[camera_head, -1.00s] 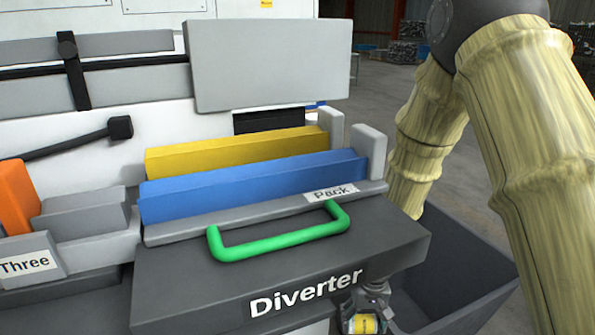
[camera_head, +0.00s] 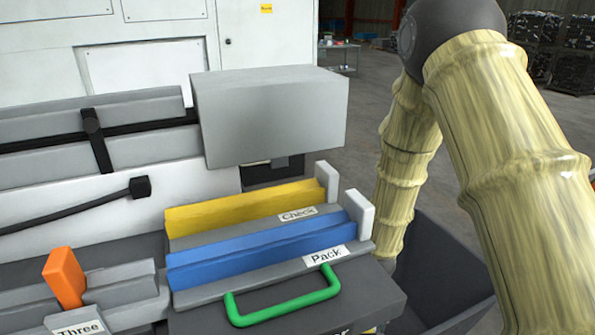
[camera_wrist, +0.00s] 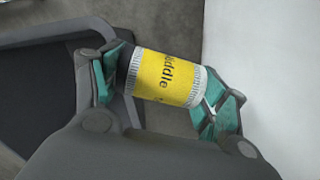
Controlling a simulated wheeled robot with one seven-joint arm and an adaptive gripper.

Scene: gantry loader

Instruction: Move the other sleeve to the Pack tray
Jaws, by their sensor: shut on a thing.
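In the wrist view my gripper (camera_wrist: 163,90) is shut on a sleeve (camera_wrist: 172,78), a short cylinder with a yellow band reading "iddle" and pale ribbed ends. The fingers press on its two ends, and it lies slightly tilted. The Pack tray (camera_head: 328,257) is a blue-lined trough with a grey front ledge, at the centre of the head view. No sleeve shows in its visible part.
The yellow Check tray (camera_head: 297,214) lies behind the Pack tray. A green handle (camera_head: 285,305) sticks out in front. A grey box (camera_head: 270,115) overhangs the back. An orange block (camera_head: 64,278) stands at left by the Three label (camera_head: 79,329). A dark bin (camera_head: 440,270) is at right.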

